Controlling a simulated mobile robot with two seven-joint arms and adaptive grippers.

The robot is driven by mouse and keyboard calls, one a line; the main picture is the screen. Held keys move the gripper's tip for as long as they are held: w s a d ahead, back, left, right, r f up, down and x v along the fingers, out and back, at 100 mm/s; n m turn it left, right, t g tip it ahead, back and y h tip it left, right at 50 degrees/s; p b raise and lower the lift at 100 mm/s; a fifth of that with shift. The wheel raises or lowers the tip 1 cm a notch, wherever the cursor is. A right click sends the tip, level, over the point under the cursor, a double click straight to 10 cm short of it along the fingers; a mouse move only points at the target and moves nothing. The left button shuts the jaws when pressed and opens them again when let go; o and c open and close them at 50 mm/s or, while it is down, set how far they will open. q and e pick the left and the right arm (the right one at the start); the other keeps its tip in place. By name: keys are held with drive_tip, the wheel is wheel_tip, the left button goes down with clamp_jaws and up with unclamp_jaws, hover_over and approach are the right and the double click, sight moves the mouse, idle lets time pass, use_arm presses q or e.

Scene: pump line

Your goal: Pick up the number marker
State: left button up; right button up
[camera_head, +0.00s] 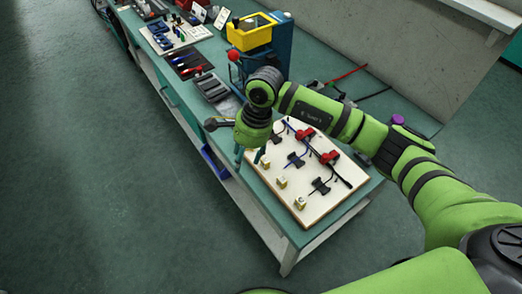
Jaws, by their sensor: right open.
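My right arm reaches in from the right over the workbench (225,165), and its wrist hangs near the upper left edge of a pale board. My right gripper (249,157) points down there, small and partly hidden by the wrist; it is open, and I see nothing held in it. Small pale-yellow blocks (282,182) stand in a row along the board's left side, one close to the gripper. White cards (221,18) stand at the bench's far end. Any number on the blocks or cards is too small to read, so I cannot tell which is the number marker. My left gripper is not in view.
The pale board (322,207) carries red and dark pump-line parts (303,134). The floor on the left is clear.

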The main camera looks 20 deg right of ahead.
sight(265, 160)
drive_tip(key=d+h, duration=0.1)
drive_tip(key=w+d, duration=0.1)
drive_tip(key=d, duration=0.1)
drive_tip(key=w+d+h, duration=0.1)
drive_tip(key=d, duration=0.1)
drive_tip(key=shift+d+r+h, duration=0.15)
drive_tip(key=shift+r+h, duration=0.1)
drive_tip(key=shift+h, duration=0.05)
drive_tip(key=shift+d+f+p, duration=0.2)
drive_tip(key=shift+d+p, duration=0.1)
drive_tip(key=shift+p, duration=0.05)
drive_tip(key=shift+s+f, duration=0.1)
drive_tip(key=shift+f, duration=0.3)
drive_tip(key=f+p, duration=0.1)
drive_tip(key=f, duration=0.2)
drive_tip(key=f+p, duration=0.1)
drive_tip(key=shift+s+f+p, duration=0.25)
drive_tip(key=shift+s+p, duration=0.1)
drive_tip(key=shift+f, duration=0.5)
drive_tip(key=shift+w, duration=0.1)
drive_tip(key=c, duration=1)
